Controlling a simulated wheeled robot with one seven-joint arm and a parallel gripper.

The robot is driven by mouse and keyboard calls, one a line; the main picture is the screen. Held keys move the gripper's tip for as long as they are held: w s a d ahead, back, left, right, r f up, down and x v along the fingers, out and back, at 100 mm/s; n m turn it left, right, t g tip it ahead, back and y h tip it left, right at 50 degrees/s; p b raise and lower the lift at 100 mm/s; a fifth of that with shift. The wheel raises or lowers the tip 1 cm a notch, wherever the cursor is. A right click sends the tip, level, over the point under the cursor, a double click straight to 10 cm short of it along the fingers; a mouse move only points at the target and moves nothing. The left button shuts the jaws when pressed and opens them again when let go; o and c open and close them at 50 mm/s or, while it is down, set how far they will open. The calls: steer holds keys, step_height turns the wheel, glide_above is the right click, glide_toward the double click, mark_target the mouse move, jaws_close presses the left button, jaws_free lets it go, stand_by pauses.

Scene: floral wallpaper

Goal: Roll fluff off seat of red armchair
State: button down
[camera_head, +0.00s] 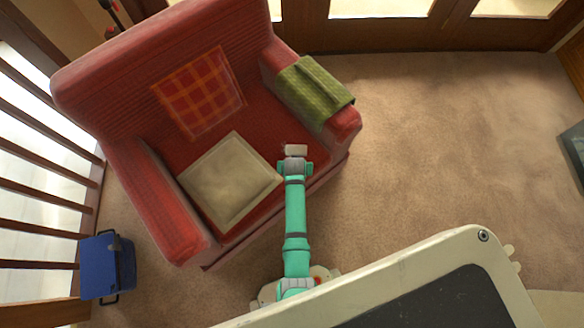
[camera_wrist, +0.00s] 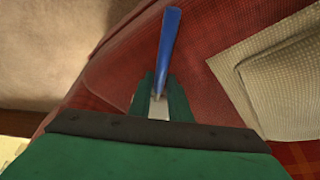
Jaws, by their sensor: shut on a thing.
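The red armchair (camera_head: 200,35) fills the upper left of the head view. Its red seat also shows in the wrist view (camera_wrist: 215,110). My gripper (camera_head: 294,158) is over the right front part of the seat, near the right armrest. In the wrist view my gripper (camera_wrist: 160,95) is shut on a slim blue handle (camera_wrist: 169,45), which points away from the fingers. The far end of the handled tool is not clear. A pale piece shows at the gripper's tip in the head view. I cannot make out any fluff on the seat.
A beige square cushion (camera_head: 228,180) lies on the seat left of my gripper. A green cloth (camera_head: 314,90) drapes over the right armrest. A blue box (camera_head: 107,266) stands left on the carpet. Carpet (camera_head: 440,140) at right is clear.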

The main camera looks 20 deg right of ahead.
steer(key=shift+w+a+f, duration=0.1)
steer(key=shift+w+a, duration=0.1)
steer(key=shift+w, duration=0.3)
steer(key=shift+w+a, duration=0.15)
steer(key=shift+w, duration=0.35)
steer(key=shift+s+a, duration=0.25)
steer(key=shift+a, duration=0.4)
steer(key=shift+s+a, duration=0.2)
steer(key=shift+a, duration=0.4)
steer(key=shift+s+a, duration=0.25)
steer(key=shift+a, duration=0.4)
steer(key=shift+w+a, duration=0.15)
steer(key=shift+w, duration=0.4)
steer(key=shift+w+a, duration=0.15)
steer(key=shift+w, duration=0.35)
steer(key=shift+w+d, duration=0.2)
steer(key=shift+d, duration=0.45)
steer(key=shift+w+d, duration=0.25)
steer(key=shift+d, duration=0.4)
steer(key=shift+w+d, duration=0.2)
steer(key=shift+d, duration=0.45)
steer(key=shift+r, duration=3.05)
steer(key=shift+r, duration=0.15)
step_height(320, 180, up, 3)
steer(key=shift+f, duration=0.15)
